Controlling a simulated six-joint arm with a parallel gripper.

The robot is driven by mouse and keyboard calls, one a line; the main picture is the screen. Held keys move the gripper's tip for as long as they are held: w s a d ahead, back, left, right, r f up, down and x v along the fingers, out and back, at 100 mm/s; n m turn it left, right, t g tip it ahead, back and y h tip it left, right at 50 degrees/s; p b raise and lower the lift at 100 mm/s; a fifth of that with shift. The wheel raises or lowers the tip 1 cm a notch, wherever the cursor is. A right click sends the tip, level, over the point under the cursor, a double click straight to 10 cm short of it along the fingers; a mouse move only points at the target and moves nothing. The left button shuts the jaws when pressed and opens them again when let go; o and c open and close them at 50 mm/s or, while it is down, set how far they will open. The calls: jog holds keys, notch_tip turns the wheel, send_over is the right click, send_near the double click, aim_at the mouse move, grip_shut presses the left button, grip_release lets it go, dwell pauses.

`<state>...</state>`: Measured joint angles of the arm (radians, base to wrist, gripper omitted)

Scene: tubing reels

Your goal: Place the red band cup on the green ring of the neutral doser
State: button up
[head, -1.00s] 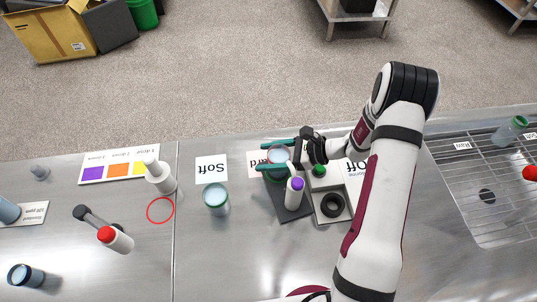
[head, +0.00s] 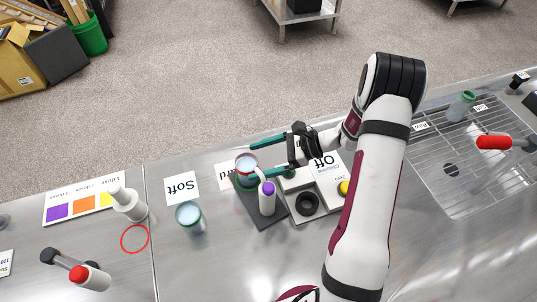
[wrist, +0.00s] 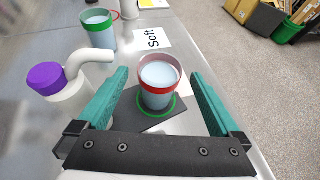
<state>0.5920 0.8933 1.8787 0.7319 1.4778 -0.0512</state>
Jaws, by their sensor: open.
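The red band cup (wrist: 159,78) holds pale blue liquid and stands upright inside the green ring (wrist: 171,106) on the dark base (wrist: 140,120) of a doser. That doser, a white bottle with a purple cap (wrist: 45,78) and bent spout, stands left of the cup in the wrist view. My gripper (wrist: 160,74) is open, one teal finger on each side of the cup in the wrist view. Its fingers appear apart from the cup.
A green-banded cup (head: 189,216) stands beside the "Soft" card (head: 181,188). A white pump bottle (head: 129,204) stands near a red ring (head: 134,239) on the left. A sink grid (head: 455,165) is at right.

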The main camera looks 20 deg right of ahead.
jog(key=v, duration=0.5)
dwell(1.4)
